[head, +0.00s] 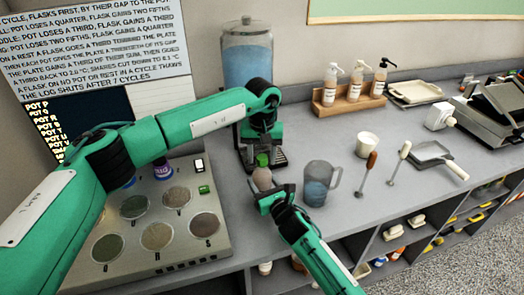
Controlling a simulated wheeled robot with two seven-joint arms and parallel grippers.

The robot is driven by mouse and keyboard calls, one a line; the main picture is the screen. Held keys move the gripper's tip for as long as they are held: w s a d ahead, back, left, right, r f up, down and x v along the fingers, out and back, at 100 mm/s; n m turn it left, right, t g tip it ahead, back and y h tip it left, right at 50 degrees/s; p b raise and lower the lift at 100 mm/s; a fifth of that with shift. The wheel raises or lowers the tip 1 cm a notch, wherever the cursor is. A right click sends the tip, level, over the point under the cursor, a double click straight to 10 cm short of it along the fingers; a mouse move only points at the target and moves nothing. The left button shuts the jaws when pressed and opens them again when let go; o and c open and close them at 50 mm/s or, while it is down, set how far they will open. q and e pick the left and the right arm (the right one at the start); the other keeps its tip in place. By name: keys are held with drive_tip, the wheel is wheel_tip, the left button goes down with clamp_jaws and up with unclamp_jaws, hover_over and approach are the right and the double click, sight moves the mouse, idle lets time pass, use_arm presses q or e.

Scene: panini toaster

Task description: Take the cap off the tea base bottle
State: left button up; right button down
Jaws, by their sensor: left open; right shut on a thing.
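A brownish, rounded bottle (262,179), which looks like the tea base bottle, stands upright in my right gripper (268,196). The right gripper is shut on it near the middle of the counter. A small green piece (262,160), which looks like its cap, shows just above the bottle. I cannot tell whether it touches the bottle. My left gripper (262,149) is open and points down from above, close over the green piece. Its fingertips are hard to make out against the dark stand behind.
A blue-filled dispenser (247,60) stands behind my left gripper. A clear jug (319,183) of blue liquid is close right of the bottle. A metal plate unit (215,190) with round wells is at left.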

use_arm(q)
clamp_jaws()
